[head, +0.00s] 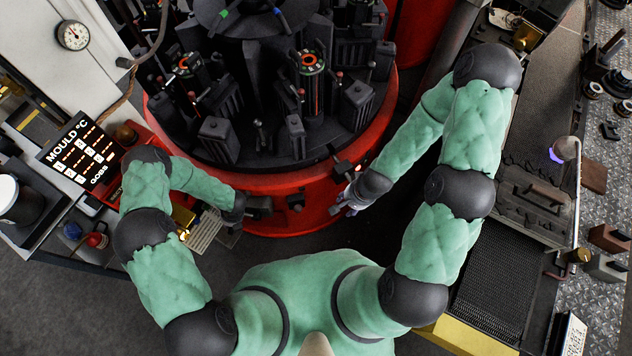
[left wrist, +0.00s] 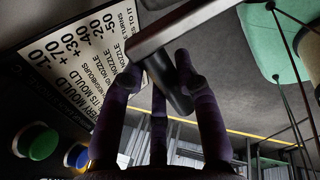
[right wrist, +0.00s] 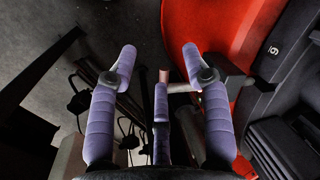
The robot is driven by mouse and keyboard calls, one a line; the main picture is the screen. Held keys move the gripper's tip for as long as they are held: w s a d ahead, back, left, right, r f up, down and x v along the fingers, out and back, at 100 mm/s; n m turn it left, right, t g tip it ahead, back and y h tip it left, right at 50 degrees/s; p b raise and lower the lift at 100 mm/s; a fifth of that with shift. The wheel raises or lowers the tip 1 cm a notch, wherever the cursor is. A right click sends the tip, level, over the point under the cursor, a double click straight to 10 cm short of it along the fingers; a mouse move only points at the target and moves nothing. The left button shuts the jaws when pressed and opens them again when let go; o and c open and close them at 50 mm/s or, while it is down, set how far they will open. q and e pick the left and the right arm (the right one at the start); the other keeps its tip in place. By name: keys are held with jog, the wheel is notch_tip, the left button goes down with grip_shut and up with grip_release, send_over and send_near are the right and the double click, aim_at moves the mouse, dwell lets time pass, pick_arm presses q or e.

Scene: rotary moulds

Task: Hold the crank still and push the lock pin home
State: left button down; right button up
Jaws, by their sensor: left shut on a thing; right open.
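The crank shows in the left wrist view as a pale metal arm with a dark cylindrical handle (left wrist: 175,88). My left gripper (left wrist: 162,78) has its purple fingers shut around that handle. In the head view my left gripper (head: 258,207) is at the front of the red drum base, where the crank is hard to make out. The lock pin seems to be the short grey rod with a pinkish end (right wrist: 165,76) standing out from the red base in the right wrist view. My right gripper (right wrist: 157,62) is open, with its fingers apart on either side of the pin's end.
The round red base (head: 280,188) carries dark moulds on its turntable. A mould temperature display (head: 82,158) stands at the left. A dark bench with a mesh panel (head: 505,300) is at the right. Floor shows between my arms and the base.

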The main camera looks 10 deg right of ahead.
jog(key=w+d+r+m+h, duration=0.1)
jog(key=d+r+m, duration=0.2)
jog(key=d, duration=0.2)
jog(key=w+d+r+m, duration=0.1)
jog(key=d+r+m, duration=0.1)
jog(key=d+m, duration=0.25)
notch_tip(320, 180, down, 11)
jog(key=w, duration=0.2)
jog(key=shift+w+a+f+t, duration=0.15)
jog(key=shift+w+a+t, duration=0.15)
jog(key=shift+n, duration=0.25)
jog(key=shift+w, duration=0.1)
grip_shut()
